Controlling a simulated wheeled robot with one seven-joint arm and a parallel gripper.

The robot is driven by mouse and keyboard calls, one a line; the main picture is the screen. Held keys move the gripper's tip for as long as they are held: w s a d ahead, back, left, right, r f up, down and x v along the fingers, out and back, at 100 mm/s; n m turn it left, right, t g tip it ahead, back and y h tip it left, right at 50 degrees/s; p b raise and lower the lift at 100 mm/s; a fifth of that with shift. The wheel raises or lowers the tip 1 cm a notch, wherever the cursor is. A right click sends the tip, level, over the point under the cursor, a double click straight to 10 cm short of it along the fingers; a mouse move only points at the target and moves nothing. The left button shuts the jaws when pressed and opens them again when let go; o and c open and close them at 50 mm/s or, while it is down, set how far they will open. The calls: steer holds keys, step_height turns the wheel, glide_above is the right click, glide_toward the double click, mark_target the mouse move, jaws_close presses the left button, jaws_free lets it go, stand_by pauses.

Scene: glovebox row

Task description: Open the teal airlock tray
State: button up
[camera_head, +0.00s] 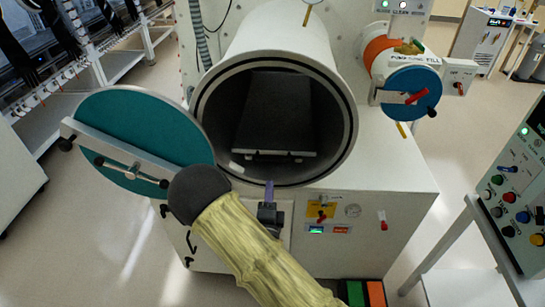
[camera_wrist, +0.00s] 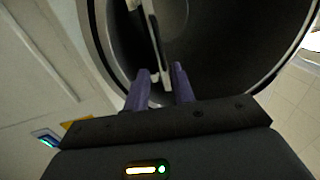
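The teal airlock door (camera_head: 150,122), a round disc with a grey bar across it, stands swung open to the left of the big white chamber. Inside the dark bore lies a dark flat tray (camera_head: 278,105) with a pale front edge. That pale edge also shows upright in the wrist view (camera_wrist: 155,38). My gripper (camera_head: 269,186) is just outside the chamber mouth, below and in front of the tray. In the wrist view, my purple fingers (camera_wrist: 161,80) are apart, with the pale edge beyond the gap. I see no grip on it; exact depth is unclear.
The chamber's round rim (camera_head: 347,135) surrounds the tray. A smaller port with a blue disc (camera_head: 412,92) is at upper right. A control panel (camera_head: 522,190) stands at far right. The white cabinet (camera_head: 385,205) is below. Open floor shows at left.

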mark_target(272, 160)
steer(key=w+p, duration=0.1)
steer(key=w, duration=0.3)
steer(key=w+r+p, duration=0.1)
steer(key=w, duration=0.2)
steer(key=w+r+p, duration=0.1)
steer(key=w, duration=0.3)
steer(key=shift+w+d+r, duration=0.1)
steer(key=shift+w+d, duration=0.1)
steer(key=shift+w, duration=0.1)
jaws_close()
